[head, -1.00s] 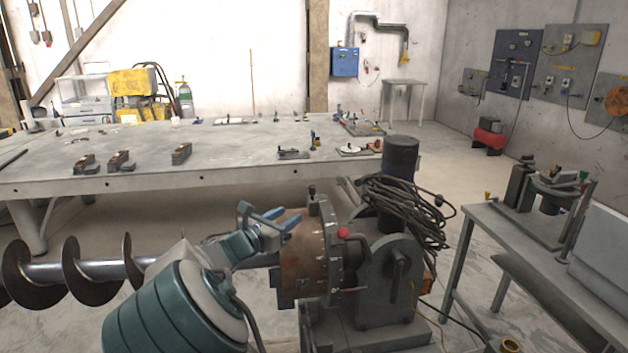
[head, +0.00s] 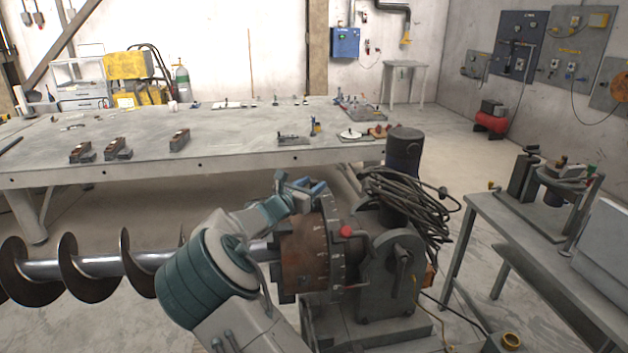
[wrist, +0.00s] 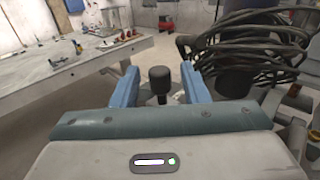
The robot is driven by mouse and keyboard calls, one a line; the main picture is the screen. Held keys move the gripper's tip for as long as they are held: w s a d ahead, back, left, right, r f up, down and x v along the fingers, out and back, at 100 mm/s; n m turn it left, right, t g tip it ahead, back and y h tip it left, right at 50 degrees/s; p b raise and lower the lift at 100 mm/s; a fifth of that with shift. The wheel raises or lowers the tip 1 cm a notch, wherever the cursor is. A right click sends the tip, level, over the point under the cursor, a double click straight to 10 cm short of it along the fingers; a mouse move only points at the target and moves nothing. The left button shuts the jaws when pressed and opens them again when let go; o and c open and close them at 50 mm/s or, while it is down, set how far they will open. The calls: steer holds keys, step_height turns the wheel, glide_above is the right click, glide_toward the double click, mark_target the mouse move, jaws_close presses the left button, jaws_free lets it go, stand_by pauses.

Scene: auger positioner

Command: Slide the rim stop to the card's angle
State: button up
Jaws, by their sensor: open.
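The graduated rim (head: 328,245) is a dark upright ring with pale marks, beside the rusty chuck (head: 300,255) of the positioner. A red knob (head: 345,231) sits at its side. My gripper (head: 308,186) is at the top of the rim, its blue fingers apart. In the wrist view a black knob on a short stem (wrist: 158,84) stands between the open fingers (wrist: 159,68), with a gap on each side. It seems to be the rim stop's handle; its base is hidden. I cannot make out a card with an angle.
The motor (head: 403,152) and a thick cable coil (head: 425,205) stand just right of the rim. The auger (head: 90,266) runs out to the left. A long work table (head: 230,150) lies behind, and a side bench (head: 490,225) stands at the right.

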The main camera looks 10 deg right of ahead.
steer(key=shift+w+d, duration=0.5)
steer(key=shift+w, duration=0.05)
jaws_close()
steer(key=shift+s+f, duration=0.1)
